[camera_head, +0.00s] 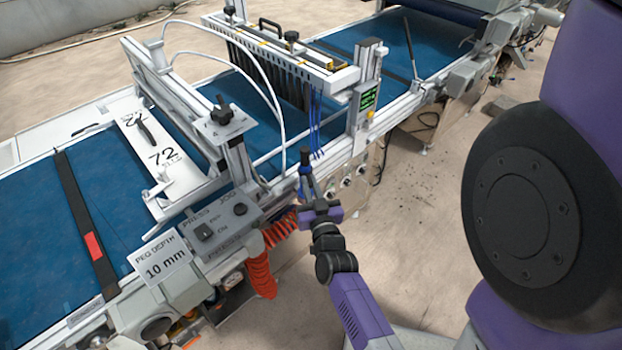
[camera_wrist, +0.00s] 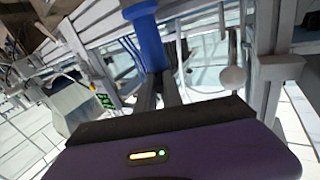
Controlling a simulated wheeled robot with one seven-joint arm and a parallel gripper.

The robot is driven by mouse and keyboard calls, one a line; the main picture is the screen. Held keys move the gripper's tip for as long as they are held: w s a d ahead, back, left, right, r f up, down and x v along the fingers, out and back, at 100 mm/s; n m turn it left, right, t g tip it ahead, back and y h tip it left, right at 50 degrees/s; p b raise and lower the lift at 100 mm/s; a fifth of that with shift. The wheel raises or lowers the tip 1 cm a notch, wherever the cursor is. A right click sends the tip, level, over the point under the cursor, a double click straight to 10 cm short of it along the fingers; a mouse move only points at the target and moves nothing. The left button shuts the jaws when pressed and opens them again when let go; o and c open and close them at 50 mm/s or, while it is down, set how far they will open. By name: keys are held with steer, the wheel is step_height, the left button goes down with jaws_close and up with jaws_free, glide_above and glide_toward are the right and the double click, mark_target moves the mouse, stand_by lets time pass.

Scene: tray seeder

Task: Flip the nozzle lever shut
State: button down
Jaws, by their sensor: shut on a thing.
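My gripper (camera_head: 306,188) is beside the front rail of the seeder, below the green display. Its fingers are shut on a blue cylindrical piece (camera_head: 305,168) with a dark top, which stands roughly upright. I cannot tell whether this piece is the nozzle lever. A black lever handle (camera_head: 269,25) also stands on the nozzle bar (camera_head: 290,52) at the back.
The blue belt (camera_head: 225,95) runs behind my gripper. A post with a green display (camera_head: 368,99) is to the right, with thin blue tubes (camera_head: 316,125) nearby. The floor to the right is open.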

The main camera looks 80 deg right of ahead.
steer(key=shift+w, duration=0.1)
stand_by(0.3)
steer(key=c, duration=1.5)
jaws_free()
steer(key=b+v, duration=0.1)
steer(key=v, duration=0.7)
steer(key=shift+w+m, duration=0.15)
steer(key=shift+m, duration=0.15)
